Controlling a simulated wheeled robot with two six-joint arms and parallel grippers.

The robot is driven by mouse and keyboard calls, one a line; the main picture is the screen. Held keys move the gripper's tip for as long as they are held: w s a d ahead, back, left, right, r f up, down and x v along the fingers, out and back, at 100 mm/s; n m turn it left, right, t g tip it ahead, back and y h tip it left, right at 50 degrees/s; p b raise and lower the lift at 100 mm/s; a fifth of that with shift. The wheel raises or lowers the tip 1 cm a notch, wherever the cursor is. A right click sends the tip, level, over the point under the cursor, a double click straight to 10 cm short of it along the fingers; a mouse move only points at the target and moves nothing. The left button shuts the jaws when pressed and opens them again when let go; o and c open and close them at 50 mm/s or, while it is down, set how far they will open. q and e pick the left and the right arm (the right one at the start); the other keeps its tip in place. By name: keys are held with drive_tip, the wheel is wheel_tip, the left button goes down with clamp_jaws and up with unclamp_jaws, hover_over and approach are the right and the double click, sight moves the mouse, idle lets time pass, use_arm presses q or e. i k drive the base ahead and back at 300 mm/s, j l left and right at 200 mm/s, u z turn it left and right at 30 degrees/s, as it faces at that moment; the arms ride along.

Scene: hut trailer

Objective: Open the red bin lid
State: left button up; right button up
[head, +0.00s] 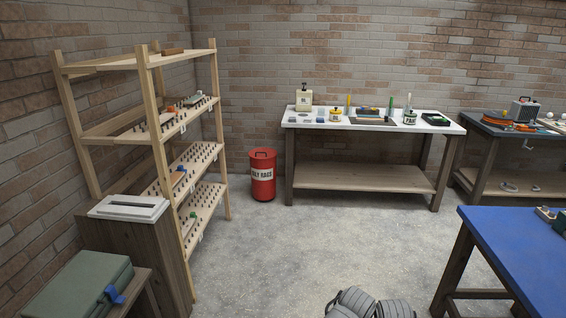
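The red bin (262,183) stands upright on the floor by the back wall, between the wooden shelf rack and the white-topped bench. It is small in the head view and carries a white label that seems to read "OILY RAGS". Its red lid (263,154) is on top and looks shut, with a small dark handle. The bin is seen whole from the front. Neither of my grippers shows in the head view, and nothing is touching the bin.
The wooden rack (145,130) stands left of the bin. The white-topped bench (372,121) is close on its right. A blue-topped table (520,245) is at the front right, and a green case (75,285) at the front left. The concrete floor (285,250) before the bin is clear.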

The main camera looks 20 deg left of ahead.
sight(263, 151)
drive_tip(key=i+j+u, duration=0.15)
drive_tip(key=i+j, duration=0.2)
drive_tip(key=i, duration=0.15)
drive_tip(key=i+j+u, duration=0.15)
drive_tip(key=i, duration=0.4)
drive_tip(key=i+j+u, duration=0.1)
drive_tip(key=i+j, duration=0.25)
drive_tip(key=i, duration=0.2)
drive_tip(key=i+j+u, duration=0.15)
drive_tip(key=i, duration=0.4)
